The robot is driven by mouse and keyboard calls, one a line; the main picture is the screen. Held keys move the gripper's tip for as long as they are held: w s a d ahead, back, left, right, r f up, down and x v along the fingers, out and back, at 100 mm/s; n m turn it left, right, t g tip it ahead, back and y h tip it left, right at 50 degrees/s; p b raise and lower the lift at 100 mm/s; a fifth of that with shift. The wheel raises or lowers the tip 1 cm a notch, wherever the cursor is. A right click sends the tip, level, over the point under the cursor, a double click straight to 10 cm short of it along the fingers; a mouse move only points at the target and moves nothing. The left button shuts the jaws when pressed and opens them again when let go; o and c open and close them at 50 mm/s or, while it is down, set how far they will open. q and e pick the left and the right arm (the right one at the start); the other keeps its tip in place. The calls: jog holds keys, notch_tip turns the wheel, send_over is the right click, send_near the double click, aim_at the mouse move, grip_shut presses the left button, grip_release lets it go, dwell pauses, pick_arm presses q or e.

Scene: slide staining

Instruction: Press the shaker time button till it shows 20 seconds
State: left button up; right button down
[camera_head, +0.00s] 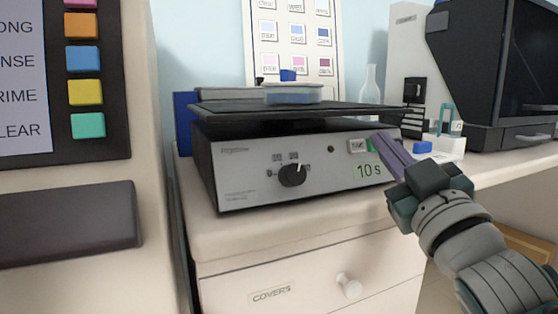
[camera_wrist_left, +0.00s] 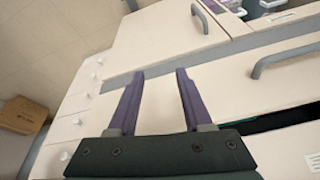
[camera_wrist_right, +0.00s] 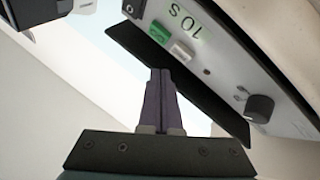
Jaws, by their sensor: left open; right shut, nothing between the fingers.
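The shaker (camera_head: 240,165) stands on the counter with its grey front panel facing me. Its display (camera_head: 369,170) reads 10 s. The pale time button (camera_head: 357,146) is above the display, with a green button (camera_head: 371,145) just right of it. In the right wrist view the time button (camera_wrist_right: 181,51) and the green button (camera_wrist_right: 159,35) show ahead of the fingers. My right gripper (camera_head: 378,138) is shut and empty, its tips close to the green button; I cannot tell if they touch the panel. My left gripper (camera_wrist_left: 159,73) is open and empty.
A black dial (camera_head: 292,175) is on the panel's left part. A tray (camera_head: 293,93) with a blue-topped item is on the shaker platform (camera_head: 300,110). A dark machine (camera_head: 500,80) is at right. Drawers (camera_head: 310,275) lie below.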

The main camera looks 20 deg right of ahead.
aim_at(357, 146)
jog(key=shift+w+f+b, duration=0.35)
jog(key=shift+w, duration=0.35)
dwell(0.9)
jog(key=shift+w, duration=0.15)
dwell(0.6)
jog(key=shift+w+a+f, duration=0.1)
jog(key=shift+w+b, duration=0.2)
jog(key=shift+b, duration=0.1)
